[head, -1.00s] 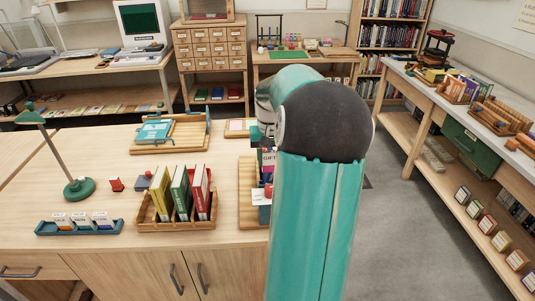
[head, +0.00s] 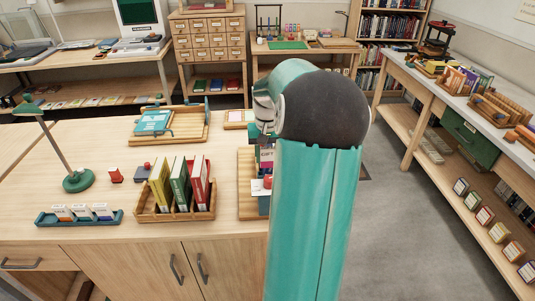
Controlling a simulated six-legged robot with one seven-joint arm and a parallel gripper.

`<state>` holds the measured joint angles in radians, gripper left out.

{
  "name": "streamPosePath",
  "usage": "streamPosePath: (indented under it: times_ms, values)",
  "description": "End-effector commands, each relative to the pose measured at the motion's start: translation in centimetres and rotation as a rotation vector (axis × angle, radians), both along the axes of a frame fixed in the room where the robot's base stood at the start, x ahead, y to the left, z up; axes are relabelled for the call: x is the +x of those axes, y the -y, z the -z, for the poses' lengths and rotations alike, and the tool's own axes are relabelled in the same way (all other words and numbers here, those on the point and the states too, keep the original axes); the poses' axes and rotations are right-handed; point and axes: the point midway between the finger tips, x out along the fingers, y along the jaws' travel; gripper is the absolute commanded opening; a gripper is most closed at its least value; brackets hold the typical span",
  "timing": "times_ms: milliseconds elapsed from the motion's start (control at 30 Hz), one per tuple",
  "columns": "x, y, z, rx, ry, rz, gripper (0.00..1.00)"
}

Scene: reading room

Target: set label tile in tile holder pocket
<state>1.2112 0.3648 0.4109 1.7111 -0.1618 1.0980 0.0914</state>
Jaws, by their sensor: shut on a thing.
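My gripper (head: 267,133) is partly hidden behind my own dark elbow and teal arm link, over the right end of the wooden desk. It is shut on a label tile, but its fingertips and the tile's edges are too small and covered to make out. Just below it, a pink-and-dark piece with white lettering (head: 266,153) stands over a wooden tray (head: 247,185) with blue and red parts. I cannot tell whether that piece is the held tile or part of the holder. A teal rack (head: 79,218) at front left holds several white tiles with coloured ends.
A wooden book rack (head: 175,213) with yellow, green and red books stands left of my arm. Open floor lies right.

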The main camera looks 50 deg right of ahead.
Motion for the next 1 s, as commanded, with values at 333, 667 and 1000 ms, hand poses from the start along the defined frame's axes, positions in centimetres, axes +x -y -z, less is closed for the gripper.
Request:
streamPosePath:
  times_ms: [333,667,1000]
  values:
    - [0.0,0.0,0.0,0.000,0.000,0.000,0.15]
    - [-0.1,0.0,0.2,0.001,0.000,0.001,0.15]
    - [0.0,0.1,2.5,0.001,0.001,0.001,0.15]
